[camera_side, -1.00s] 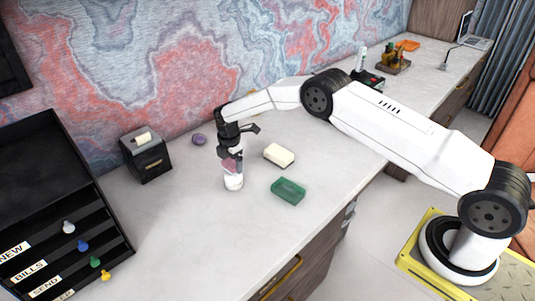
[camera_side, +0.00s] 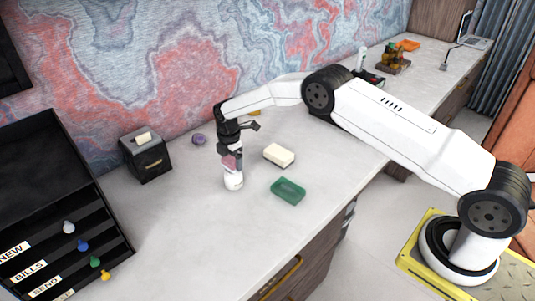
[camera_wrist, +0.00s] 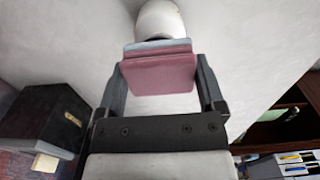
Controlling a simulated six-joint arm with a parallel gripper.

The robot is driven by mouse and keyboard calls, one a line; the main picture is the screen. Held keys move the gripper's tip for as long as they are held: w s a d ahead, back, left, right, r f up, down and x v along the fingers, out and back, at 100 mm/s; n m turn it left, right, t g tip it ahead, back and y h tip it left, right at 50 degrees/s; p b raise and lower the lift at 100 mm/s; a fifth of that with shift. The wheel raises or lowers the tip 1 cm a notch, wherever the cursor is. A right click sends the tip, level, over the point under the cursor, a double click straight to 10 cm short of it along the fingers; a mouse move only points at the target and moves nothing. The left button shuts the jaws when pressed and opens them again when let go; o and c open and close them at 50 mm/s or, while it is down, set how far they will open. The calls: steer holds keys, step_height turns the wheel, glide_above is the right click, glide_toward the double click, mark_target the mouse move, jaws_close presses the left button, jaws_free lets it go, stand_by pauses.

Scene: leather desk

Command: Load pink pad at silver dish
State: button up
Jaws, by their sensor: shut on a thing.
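My gripper (camera_wrist: 160,85) is shut on the pink pad (camera_wrist: 158,75), a squarish slab between its two fingers. A pale grey-blue layer shows along the pad's far edge. In the side view the pad (camera_side: 231,163) sits just above or against a white rounded upright thing (camera_side: 233,182) on the desk. That white thing (camera_wrist: 160,20) is at the top of the wrist view, partly hidden by the pad. I cannot tell whether they touch. I cannot pick out a silver dish with certainty.
A cream block (camera_side: 279,155) and a green tray (camera_side: 288,191) lie right of my gripper. A black box (camera_side: 146,157) and a small purple thing (camera_side: 199,139) are to the left. A black letter rack (camera_side: 60,220) stands at the left. The front desk top is clear.

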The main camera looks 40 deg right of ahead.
mark_target(232, 159)
steer(key=shift+r, duration=2.9)
steer(key=shift+s+d+r+m, duration=0.2)
steer(key=shift+s+r+m, duration=0.5)
steer(key=shift+s+m, duration=0.4)
steer(key=s+d+r+m, duration=0.1)
steer(key=s+r+m, duration=0.1)
steer(key=s+m, duration=0.6)
steer(key=s+r+m, duration=0.3)
steer(key=s+m, duration=0.5)
steer(key=s, duration=0.3)
steer(key=shift+s+d+r, duration=0.15)
steer(key=shift+s+d, duration=0.25)
